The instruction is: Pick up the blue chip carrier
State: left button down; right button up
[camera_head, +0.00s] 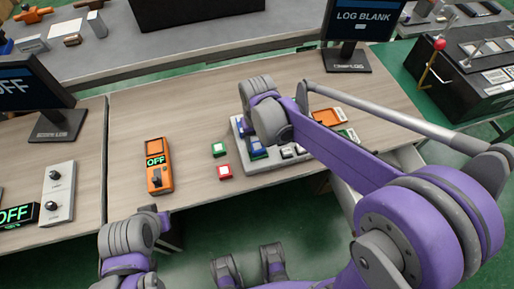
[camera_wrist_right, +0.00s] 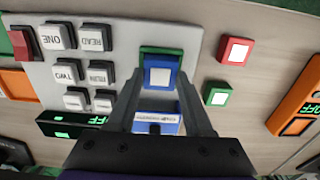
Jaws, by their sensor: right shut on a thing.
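The blue chip carrier (camera_wrist_right: 160,76), a small blue block with a white square on top, sits between the fingertips of my right gripper (camera_wrist_right: 160,84) in the right wrist view. Both fingers are shut on its sides. A green edge shows just beyond it, on the pale panel (camera_wrist_right: 205,20); whether the carrier touches the panel I cannot tell. In the head view my right wrist hides most of this spot. My left arm is at the lower left of the head view; its jaws cannot be made out.
A red carrier (camera_wrist_right: 235,50) and a green carrier (camera_wrist_right: 217,93) lie on the table beside the panel. A blue labelled part (camera_wrist_right: 156,122) is close to my right fingers. Several labelled buttons (camera_wrist_right: 92,38) stand on the panel.

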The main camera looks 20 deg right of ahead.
aim_at(257, 146)
jog(key=shift+r+p, duration=1.75)
jog(key=shift+r, duration=0.9)
jog(key=shift+f, duration=0.15)
